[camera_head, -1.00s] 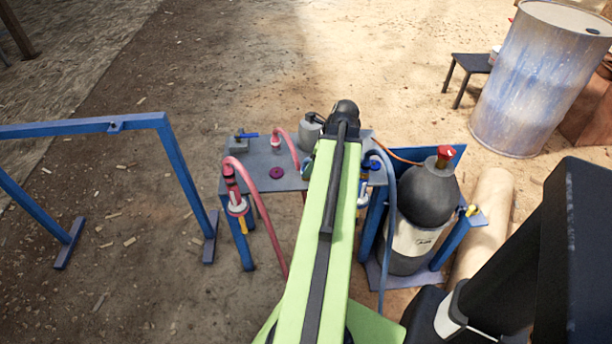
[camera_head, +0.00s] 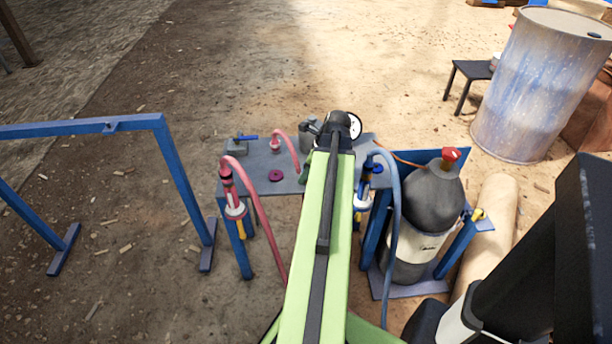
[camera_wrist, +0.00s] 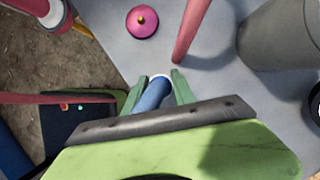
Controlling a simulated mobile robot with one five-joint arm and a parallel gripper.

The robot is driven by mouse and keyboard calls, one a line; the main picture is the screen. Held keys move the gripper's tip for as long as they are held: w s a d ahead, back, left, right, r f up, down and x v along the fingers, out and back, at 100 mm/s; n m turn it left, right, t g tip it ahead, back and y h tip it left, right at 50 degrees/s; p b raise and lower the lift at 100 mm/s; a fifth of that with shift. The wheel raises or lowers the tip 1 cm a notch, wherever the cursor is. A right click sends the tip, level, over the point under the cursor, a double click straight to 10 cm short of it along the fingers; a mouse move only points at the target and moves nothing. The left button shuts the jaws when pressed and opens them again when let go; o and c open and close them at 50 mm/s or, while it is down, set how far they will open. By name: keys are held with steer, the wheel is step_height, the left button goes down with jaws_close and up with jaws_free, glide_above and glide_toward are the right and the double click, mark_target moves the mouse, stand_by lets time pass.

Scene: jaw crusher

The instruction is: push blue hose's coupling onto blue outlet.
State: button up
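A blue hose (camera_head: 392,225) arches at the front right of the table in the head view. Its upper end runs to a dark blue fitting (camera_head: 366,185) with a pale collar and yellow below.
The grey table (camera_head: 250,180) carries a magenta disc (camera_head: 276,175) and a pressure gauge (camera_head: 350,126). A red hose (camera_head: 262,215) arches at its left. A grey cylinder (camera_wrist: 285,40) stands close right in the wrist view. A gas bottle (camera_head: 432,195) stands right of the table.

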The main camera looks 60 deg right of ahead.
jaws_close()
steer(key=shift+r+p, duration=0.6)
step_height(320, 180, up, 4)
steer(key=p, duration=0.4)
steer(key=shift+s+d+r, duration=0.1)
steer(key=shift+s, duration=0.05)
steer(key=s+d+r+p, duration=0.4)
steer(key=s+r+p, duration=0.1)
steer(key=s, duration=0.5)
steer(key=shift+s+r+p, duration=0.25)
steer(key=shift+r+p, duration=0.05)
steer(key=shift+p, duration=0.1)
steer(key=shift+r, duration=0.1)
